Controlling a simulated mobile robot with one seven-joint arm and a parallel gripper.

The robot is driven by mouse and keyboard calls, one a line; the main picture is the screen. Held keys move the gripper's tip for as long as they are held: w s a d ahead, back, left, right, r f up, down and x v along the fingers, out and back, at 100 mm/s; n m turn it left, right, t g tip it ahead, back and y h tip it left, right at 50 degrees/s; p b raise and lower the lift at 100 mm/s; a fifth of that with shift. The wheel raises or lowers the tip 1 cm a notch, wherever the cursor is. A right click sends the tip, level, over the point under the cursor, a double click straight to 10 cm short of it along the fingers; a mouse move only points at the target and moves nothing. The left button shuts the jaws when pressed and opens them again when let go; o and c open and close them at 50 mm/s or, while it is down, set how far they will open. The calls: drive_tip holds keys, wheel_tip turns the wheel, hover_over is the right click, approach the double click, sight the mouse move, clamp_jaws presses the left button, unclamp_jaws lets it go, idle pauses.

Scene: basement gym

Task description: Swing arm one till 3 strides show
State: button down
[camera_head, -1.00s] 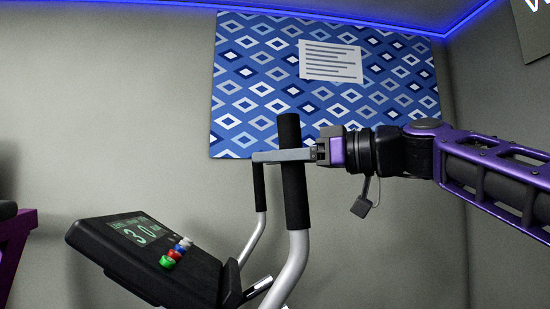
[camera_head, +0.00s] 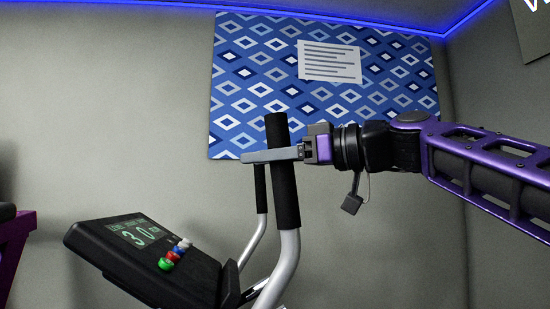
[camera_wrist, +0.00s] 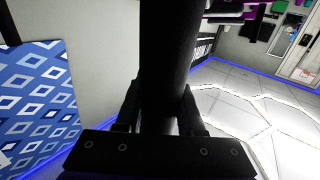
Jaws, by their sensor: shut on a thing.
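The near swing arm (camera_head: 284,190) of an elliptical machine is a silver bar with a black foam grip. My gripper (camera_head: 270,155) is shut around the upper part of this grip, which also runs between the fingers in the wrist view (camera_wrist: 170,60). The second swing arm (camera_head: 261,205) stands behind it, apart from my gripper. The console (camera_head: 150,255) is at the lower left, tilted. Its screen (camera_head: 138,234) shows large green digits that look like 30, with smaller text too small to read.
A blue diamond-patterned panel (camera_head: 240,100) with a white text sheet (camera_head: 329,62) hangs on the wall behind. Purple equipment (camera_head: 15,245) is at the far left edge. The wrist view shows open pale floor (camera_wrist: 240,100) on the right.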

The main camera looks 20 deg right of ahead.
drive_tip(key=w+a+r+n+g+h+p, duration=0.1)
drive_tip(key=w+a, duration=0.2)
drive_tip(key=a, duration=0.7)
drive_tip(key=shift+r+p, duration=0.25)
drive_tip(key=shift+p, duration=0.05)
drive_tip(key=c, duration=0.5)
unclamp_jaws()
drive_tip(key=shift+s, duration=0.1)
drive_tip(key=v, duration=1.1)
drive_tip(key=p+v, duration=0.1)
drive_tip(key=v, duration=0.5)
drive_tip(key=shift+s+r, duration=0.15)
drive_tip(key=shift+r, duration=0.15)
